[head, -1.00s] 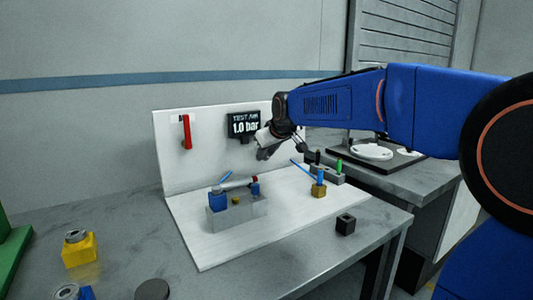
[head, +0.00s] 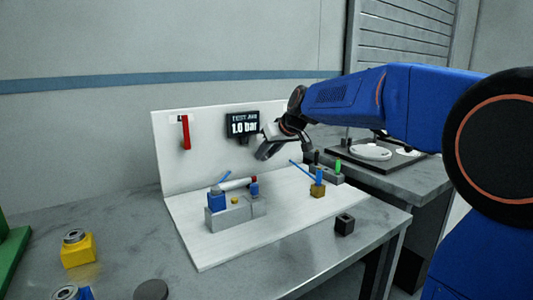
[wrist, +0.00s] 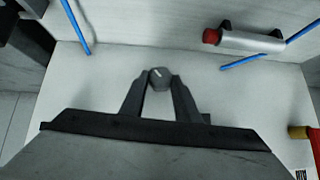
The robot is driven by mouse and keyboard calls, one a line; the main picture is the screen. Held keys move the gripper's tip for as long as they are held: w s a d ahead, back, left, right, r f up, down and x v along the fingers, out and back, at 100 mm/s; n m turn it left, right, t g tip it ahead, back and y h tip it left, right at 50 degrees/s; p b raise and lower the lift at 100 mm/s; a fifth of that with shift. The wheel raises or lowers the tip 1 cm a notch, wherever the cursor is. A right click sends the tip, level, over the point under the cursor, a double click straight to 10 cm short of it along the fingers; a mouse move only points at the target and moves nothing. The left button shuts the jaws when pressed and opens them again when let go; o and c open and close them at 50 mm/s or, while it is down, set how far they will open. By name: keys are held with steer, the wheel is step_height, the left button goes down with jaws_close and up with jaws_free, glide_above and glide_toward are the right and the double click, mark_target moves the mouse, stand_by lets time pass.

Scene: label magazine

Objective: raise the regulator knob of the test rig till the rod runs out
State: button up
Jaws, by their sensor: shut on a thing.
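My gripper (wrist: 160,84) is shut on a small grey knob (wrist: 160,74) with a white mark; the knob sits between the fingertips in the wrist view. In the head view my gripper (head: 264,154) is in front of the white panel, just right of and below the display; the knob cannot be made out there. The dark display (head: 243,125) reads 1.0 bar. The silver cylinder (head: 236,184) with a red end lies across the grey and blue fixture (head: 236,214). The cylinder also shows at upper right in the wrist view (wrist: 250,41).
A red handle (head: 187,133) hangs on the panel's left. A brass block with a blue top (head: 318,187) and a dark cube (head: 344,225) stand to the right. A yellow block (head: 78,250) is at front left. The white base's front is clear.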

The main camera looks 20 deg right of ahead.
steer(key=o, duration=1)
steer(key=shift+o, duration=0.2)
steer(key=v, duration=1.7)
steer(key=shift+r, duration=0.15)
steer(key=shift+s+d, duration=0.1)
